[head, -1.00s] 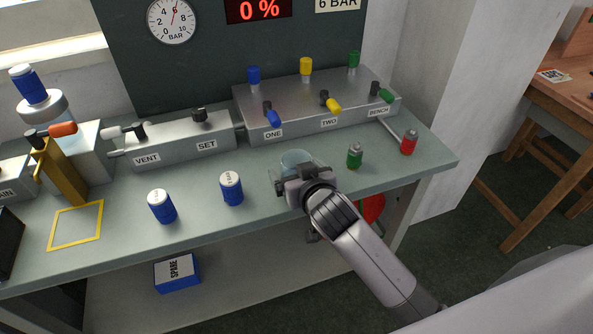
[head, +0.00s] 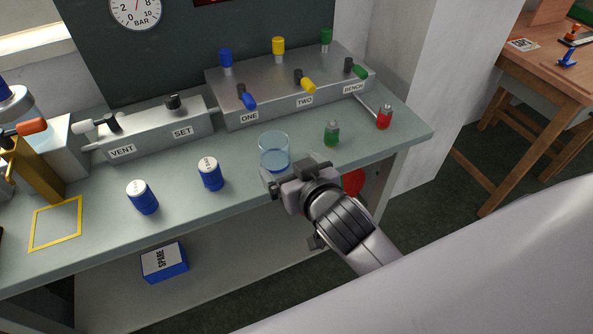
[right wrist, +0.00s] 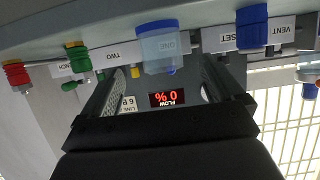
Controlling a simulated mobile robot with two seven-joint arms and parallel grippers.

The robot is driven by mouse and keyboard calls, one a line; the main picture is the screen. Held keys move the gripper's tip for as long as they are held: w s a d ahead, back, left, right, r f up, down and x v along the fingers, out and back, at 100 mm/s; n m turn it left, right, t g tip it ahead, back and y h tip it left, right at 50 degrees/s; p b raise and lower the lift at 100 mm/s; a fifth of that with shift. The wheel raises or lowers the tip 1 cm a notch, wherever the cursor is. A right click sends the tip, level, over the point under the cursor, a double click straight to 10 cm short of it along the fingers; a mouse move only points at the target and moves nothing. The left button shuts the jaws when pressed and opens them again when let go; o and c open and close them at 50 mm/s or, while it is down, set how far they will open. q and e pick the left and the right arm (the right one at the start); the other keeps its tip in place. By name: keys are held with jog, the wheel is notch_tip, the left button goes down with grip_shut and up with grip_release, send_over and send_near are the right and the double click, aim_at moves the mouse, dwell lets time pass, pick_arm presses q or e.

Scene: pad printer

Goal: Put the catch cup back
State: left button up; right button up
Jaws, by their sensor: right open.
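The catch cup appears to be the clear cup with a blue lower part (head: 274,151), standing upright on the grey bench near its front edge. My right gripper (head: 287,178) is open, just in front of the cup at the bench edge. In the right wrist view, which is upside down, the cup (right wrist: 165,48) lies ahead between the two spread fingers (right wrist: 160,68), with nothing gripped. A yellow square outline (head: 56,224) is marked on the bench at the left, and it is empty. My left gripper is not in view.
Two blue canisters (head: 142,197) (head: 210,174) stand left of the cup. The valve block (head: 290,88) is behind. A blue SPARE box (head: 164,262) lies on the lower shelf.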

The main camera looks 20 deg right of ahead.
jog(key=s+d+f+n+g+y, duration=0.1)
jog(key=s+d+f+n+g, duration=0.1)
jog(key=s+f, duration=1.4)
notch_tip(320, 180, down, 2)
jog(key=shift+d+f+g+y, duration=0.15)
jog(key=shift+d+g+y, duration=0.35)
jog(key=shift+d, duration=0.65)
notch_tip(320, 180, up, 3)
jog(key=p, duration=0.3)
